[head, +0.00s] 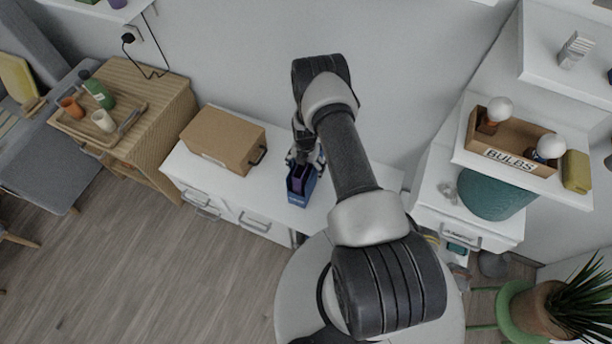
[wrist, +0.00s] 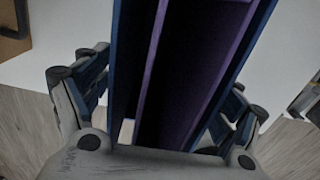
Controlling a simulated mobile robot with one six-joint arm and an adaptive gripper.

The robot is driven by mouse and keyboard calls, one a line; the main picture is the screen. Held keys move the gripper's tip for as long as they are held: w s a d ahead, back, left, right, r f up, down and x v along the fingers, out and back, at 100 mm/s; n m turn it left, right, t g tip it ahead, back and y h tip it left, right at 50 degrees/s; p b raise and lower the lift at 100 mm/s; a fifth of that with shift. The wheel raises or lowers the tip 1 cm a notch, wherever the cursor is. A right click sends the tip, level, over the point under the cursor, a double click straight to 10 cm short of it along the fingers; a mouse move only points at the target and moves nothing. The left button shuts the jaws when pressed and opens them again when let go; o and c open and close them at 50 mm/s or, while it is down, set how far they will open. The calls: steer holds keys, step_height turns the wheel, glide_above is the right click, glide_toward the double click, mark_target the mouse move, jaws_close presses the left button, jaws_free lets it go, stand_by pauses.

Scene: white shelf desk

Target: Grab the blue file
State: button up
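The blue file (head: 301,184) is an open-topped blue holder with a purple part inside. It stands on the white low cabinet below my arm. My gripper (head: 305,152) is at its far upper end in the head view, partly hidden by my arm. In the wrist view, the blue file (wrist: 190,70) fills the middle, with blue walls and a purple divider. My gripper's fingers (wrist: 165,100) are spread wide, one on each side of the file. They are very close to its outer walls; firm contact cannot be made out.
A brown cardboard box (head: 222,139) sits left of the file on the white cabinet (head: 190,168). A wooden tray (head: 100,112) with cups stands further left. At right are a wooden bulb box (head: 512,146), a teal basket (head: 488,196) and a plant (head: 560,305). Bare cabinet top lies around the file.

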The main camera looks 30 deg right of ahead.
steer(key=c, duration=1.6)
